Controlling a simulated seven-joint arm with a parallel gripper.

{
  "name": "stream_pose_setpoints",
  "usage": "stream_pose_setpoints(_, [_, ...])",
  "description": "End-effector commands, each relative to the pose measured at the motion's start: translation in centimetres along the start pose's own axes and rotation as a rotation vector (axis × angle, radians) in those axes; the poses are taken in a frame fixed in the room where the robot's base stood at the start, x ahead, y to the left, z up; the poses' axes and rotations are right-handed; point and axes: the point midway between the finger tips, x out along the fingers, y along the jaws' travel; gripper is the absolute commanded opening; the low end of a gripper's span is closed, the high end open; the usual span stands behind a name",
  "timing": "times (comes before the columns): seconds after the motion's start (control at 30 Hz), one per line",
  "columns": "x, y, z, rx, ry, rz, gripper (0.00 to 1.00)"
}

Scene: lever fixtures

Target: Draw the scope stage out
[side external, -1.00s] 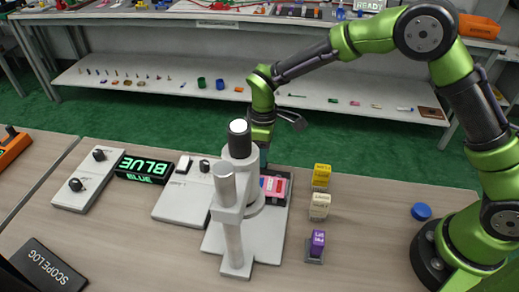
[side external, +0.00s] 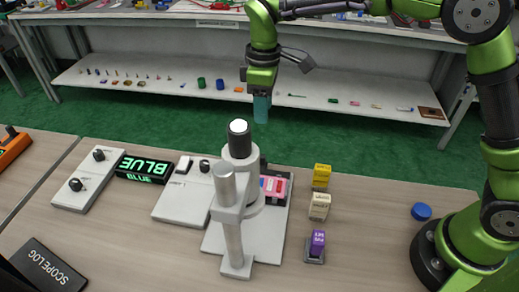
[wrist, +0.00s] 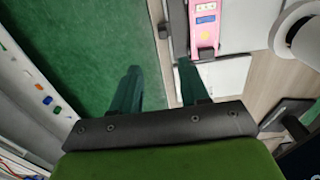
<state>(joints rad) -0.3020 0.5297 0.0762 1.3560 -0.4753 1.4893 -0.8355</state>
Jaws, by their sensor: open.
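The grey microscope (side external: 232,215) stands on its white base plate (side external: 270,238) on the table. Behind its column is a dark stage (side external: 288,188) carrying a pink and red block (side external: 273,187); the column hides part of both. In the wrist view the pink block (wrist: 204,22) lies at the top, with the white scope tube (wrist: 300,32) to its right. My gripper (side external: 262,108) hangs above and behind the scope with its teal fingers pointing down. In the wrist view my gripper (wrist: 159,72) is open, with nothing between its fingers.
Yellow (side external: 321,176), cream (side external: 319,206) and purple (side external: 317,243) blocks stand right of the scope, and a blue disc (side external: 421,211) lies further right. Left are a BLUE display (side external: 144,169), knob panels (side external: 86,180) and a SCOPE LOG (side external: 48,265). Air around the gripper is clear.

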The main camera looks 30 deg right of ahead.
Motion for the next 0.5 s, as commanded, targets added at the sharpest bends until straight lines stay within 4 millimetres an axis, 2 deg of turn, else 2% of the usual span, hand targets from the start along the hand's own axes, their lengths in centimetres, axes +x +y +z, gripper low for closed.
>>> stream_pose_setpoints(0.1, [-1.6, 0.0, -0.1, -0.001, 0.003, 0.001, 0.45])
stream_pose_setpoints(0.2, [-2.3, 0.0, 0.0, 0.0, 0.001, 0.001, 0.45])
stream_pose_setpoints(0.5, [-2.6, 0.0, 0.0, 0.0, 0.0, 0.0, 0.45])
